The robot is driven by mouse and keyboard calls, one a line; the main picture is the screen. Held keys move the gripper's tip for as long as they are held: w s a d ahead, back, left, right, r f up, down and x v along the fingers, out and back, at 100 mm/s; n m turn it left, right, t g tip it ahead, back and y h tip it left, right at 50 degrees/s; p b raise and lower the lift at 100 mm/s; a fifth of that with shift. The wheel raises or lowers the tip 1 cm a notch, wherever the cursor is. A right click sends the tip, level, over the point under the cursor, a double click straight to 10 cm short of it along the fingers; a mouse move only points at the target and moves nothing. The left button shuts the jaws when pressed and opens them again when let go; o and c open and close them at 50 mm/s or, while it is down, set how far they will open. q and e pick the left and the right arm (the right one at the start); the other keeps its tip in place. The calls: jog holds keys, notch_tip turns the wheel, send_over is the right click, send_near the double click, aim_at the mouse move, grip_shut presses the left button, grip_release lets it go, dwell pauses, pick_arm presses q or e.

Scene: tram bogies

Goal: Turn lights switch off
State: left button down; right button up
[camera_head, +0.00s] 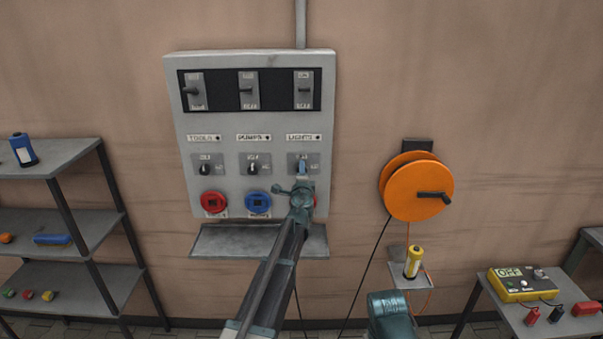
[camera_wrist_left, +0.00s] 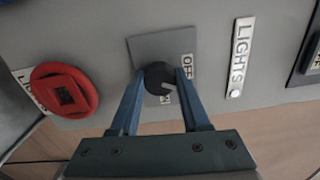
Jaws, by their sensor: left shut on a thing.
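The lights switch (camera_head: 314,160) is a small grey plate with a dark round knob, in the right column of the wall panel under the LIGHTS label. In the left wrist view the black knob (camera_wrist_left: 158,78) sits between the blue fingers of my left gripper (camera_wrist_left: 161,74). The gripper is shut on the knob, one finger on each side. The knob's pale pointer mark faces between the OFF label and a second, partly hidden label. In the head view my left gripper (camera_head: 302,168) covers most of the knob.
The grey panel (camera_head: 228,130) also has TOOLS and PUMPS knobs, upper breaker switches and round buttons. A red button (camera_wrist_left: 66,90) is beside the lights switch. A ledge (camera_head: 225,241) juts out below. An orange reel (camera_head: 410,190) hangs to the right.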

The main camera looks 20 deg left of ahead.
pick_arm(q)
jog(key=n, duration=0.5)
jog(key=shift+n, duration=0.3)
dwell(0.5)
jog(key=shift+c, duration=1.9)
grip_release()
jog(key=v, duration=1.4)
